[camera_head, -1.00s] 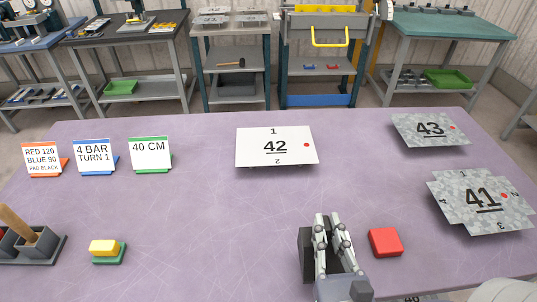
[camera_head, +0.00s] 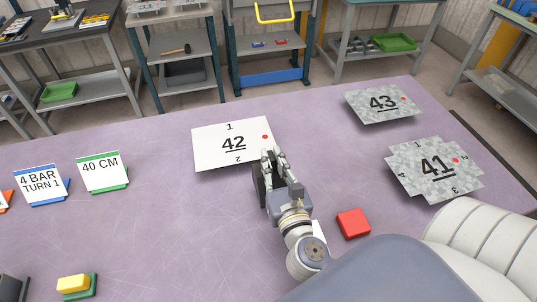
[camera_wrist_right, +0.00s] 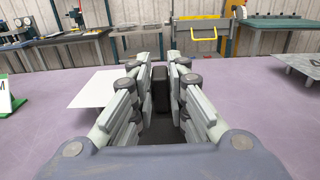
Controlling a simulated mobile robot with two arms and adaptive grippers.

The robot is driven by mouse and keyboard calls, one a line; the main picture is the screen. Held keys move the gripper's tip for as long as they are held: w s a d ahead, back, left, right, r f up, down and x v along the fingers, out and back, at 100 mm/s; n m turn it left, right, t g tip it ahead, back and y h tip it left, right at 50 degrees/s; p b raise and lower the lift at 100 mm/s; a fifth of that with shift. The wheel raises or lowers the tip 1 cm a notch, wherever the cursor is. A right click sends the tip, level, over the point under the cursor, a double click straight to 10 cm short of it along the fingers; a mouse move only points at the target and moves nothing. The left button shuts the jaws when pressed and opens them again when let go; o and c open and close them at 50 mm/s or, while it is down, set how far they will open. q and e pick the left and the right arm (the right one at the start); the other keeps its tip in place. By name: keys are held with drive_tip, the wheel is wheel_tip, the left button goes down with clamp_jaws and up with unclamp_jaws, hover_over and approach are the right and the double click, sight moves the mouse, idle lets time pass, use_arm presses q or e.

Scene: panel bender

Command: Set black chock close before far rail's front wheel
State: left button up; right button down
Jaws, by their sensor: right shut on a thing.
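A black block (camera_head: 260,188), likely the black chock, is in my right gripper (camera_head: 273,158). The gripper is shut on it, with the block's left side showing past the fingers. In the right wrist view the block (camera_wrist_right: 160,88) shows dark between the fingers (camera_wrist_right: 160,75). In the head view the block and gripper overlap the lower right corner of the white plate marked 42 (camera_head: 215,150). I cannot tell the block's height above the purple table (camera_head: 170,235). No rail or wheel is in view. My left gripper is not in view.
A red block (camera_head: 354,223) lies right of my gripper. Speckled plates marked 41 (camera_head: 422,182) and 43 (camera_head: 372,108) lie at the right. Sign cards (camera_head: 102,172) and a yellow-topped green block (camera_head: 74,284) are at the left. The table's middle left is clear.

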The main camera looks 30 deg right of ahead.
sight(269, 152)
drive_tip(key=x, duration=0.3)
drive_tip(key=shift+p, duration=0.3)
drive_tip(key=shift+w+d+f, duration=0.1)
drive_tip(key=shift+w+d, duration=0.05)
drive_tip(key=shift+w, duration=0.15)
drive_tip(key=shift+f+b, duration=0.65)
drive_tip(key=shift+f, duration=1.2)
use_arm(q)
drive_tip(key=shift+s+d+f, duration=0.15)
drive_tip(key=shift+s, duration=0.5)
use_arm(e)
drive_tip(key=shift+f, duration=0.1)
drive_tip(key=c, duration=1.6)
unclamp_jaws()
drive_tip(key=shift+s, duration=0.1)
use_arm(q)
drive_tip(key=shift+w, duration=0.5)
use_arm(e)
drive_tip(key=shift+o, duration=0.2)
